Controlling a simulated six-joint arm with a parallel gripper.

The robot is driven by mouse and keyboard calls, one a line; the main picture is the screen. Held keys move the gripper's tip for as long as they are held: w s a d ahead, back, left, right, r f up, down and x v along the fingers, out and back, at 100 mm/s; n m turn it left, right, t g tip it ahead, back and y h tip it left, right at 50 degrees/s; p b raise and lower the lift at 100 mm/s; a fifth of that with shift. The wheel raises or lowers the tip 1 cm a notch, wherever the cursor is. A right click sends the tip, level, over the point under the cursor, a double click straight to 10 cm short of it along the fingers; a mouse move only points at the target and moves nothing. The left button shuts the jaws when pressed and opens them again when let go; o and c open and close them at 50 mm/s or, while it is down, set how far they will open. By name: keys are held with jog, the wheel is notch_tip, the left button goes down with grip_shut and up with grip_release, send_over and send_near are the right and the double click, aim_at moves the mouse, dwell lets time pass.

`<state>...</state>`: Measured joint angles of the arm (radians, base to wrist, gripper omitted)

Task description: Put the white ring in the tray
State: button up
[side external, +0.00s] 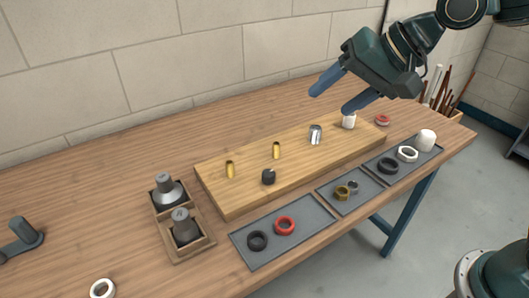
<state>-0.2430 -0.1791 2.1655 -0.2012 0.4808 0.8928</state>
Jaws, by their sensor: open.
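A white ring (102,288) lies flat on the bare wooden table at the lower left, near the picture's bottom edge. Another white ring (407,154) lies in the right grey tray (431,154), beside a black ring and a white cap. The left grey tray (293,245) holds a black ring and a red ring. The middle grey tray (343,207) holds a brass ring and a small grey ring. My gripper (332,99) is open and appears empty, above the far right part of the wooden board, far from the white ring on the table.
The wooden board (225,203) carries brass posts, a black piece, a silver piece and a white piece. A wooden holder (190,252) with two grey fittings stands left of it. A dark fitting (22,237) lies far left. A red piece (383,119) sits behind the right tray.

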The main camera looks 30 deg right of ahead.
jog(key=s+d+f+n+h, duration=0.1)
jog(key=s+d+n+h, duration=0.1)
jog(key=s+d, duration=0.5)
jog(key=s+d+f+n+g+h, duration=0.1)
jog(key=s+d+n, duration=0.2)
jog(key=s+d, duration=0.3)
jog(key=s, duration=0.5)
jog(key=shift+d+f+n+h, duration=0.3)
jog(key=shift+d+f+h, duration=0.1)
jog(key=shift+o, duration=0.6)
jog(key=shift+s, duration=0.1)
